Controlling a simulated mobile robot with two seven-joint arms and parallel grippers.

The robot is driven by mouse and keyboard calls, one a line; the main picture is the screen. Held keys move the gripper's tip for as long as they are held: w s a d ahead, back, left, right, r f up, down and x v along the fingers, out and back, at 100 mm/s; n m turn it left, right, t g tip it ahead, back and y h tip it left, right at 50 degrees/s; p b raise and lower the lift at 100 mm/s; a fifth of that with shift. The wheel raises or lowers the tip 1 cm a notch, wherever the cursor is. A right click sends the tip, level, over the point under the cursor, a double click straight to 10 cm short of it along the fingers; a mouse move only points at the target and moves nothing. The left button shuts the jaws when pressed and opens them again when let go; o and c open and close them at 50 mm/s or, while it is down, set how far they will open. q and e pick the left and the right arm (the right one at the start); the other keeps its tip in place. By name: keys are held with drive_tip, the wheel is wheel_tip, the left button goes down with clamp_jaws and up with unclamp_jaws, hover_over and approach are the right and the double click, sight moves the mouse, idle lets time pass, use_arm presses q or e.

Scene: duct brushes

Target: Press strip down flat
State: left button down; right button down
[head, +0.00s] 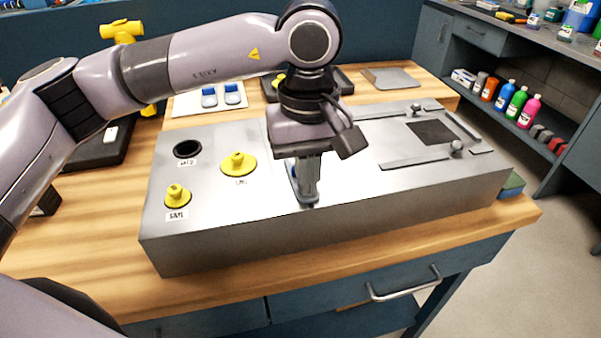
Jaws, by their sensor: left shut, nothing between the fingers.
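A long grey metal box (230,245) stands on the wooden bench. My left gripper (309,203) points straight down at the middle of its top, fingers shut and empty, tips at or very near the surface. A small blue and pale piece (291,172) shows just behind the fingers, mostly hidden by them. I cannot tell if it is the strip, or if it lies flat. Thin raised metal strips, a near one (415,162) and a far one (390,114), lie on the right part of the top beside a dark square patch (430,132). My right gripper is out of view.
Two yellow knobbed plugs (238,163) (177,196) and a dark round hole (187,149) are on the box's left part. A white tray (185,104) with blue pieces lies behind. A green-blue sponge (512,185) sits at the right end. Bare bench (100,235) is at left.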

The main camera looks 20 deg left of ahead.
use_arm(q)
drive_tip(key=shift+r+p, duration=1.5)
drive_tip(key=shift+r, duration=0.95)
